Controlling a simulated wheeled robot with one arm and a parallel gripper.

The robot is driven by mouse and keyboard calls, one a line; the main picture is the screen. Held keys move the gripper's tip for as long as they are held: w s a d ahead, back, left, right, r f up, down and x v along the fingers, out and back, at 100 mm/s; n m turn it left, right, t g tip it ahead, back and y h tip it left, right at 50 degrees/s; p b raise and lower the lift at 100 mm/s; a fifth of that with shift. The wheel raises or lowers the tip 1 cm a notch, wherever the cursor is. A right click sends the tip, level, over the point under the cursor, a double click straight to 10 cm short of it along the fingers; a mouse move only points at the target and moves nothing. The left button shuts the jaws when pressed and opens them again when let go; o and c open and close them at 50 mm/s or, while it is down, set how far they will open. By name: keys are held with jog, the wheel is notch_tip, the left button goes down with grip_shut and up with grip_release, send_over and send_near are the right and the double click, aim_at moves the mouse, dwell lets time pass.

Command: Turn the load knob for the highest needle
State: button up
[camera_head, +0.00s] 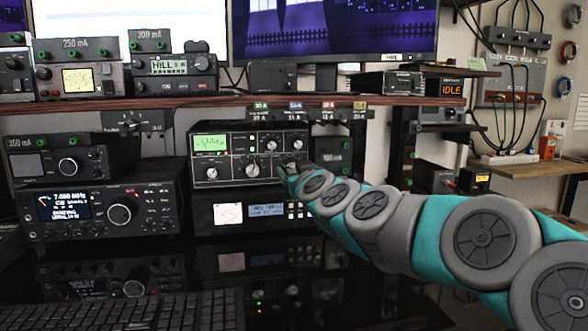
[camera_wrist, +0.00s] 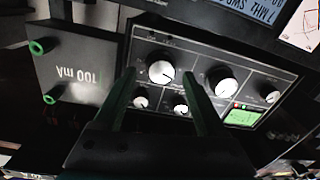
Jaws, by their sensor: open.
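The tuner (camera_head: 231,160) is a dark box with a pale-edged front on the desk, bearing several silver knobs and a lit green meter (camera_head: 209,143). The meter also shows in the wrist view (camera_wrist: 243,115); its needle position is too small to read. In the wrist view, seen upside down, a large knob (camera_wrist: 160,66) lies between my open fingertips, and another large knob (camera_wrist: 222,80) is to its right. Knob labels are not readable, so I cannot tell which is load. My gripper (camera_wrist: 158,72) is open at the tuner's lower right; in the head view my arm hides that corner.
A dark box marked 100 mA (camera_wrist: 80,75) with green terminals stands close beside the tuner. Another unit (camera_head: 252,212) with a blue display sits below it. A radio (camera_head: 105,208) stands to the left, and a shelf (camera_head: 240,102) runs above.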

jog(key=shift+w+a+f, duration=0.1)
jog(key=shift+w+a, duration=0.05)
jog(key=shift+w, duration=0.25)
grip_shut()
dwell(0.4)
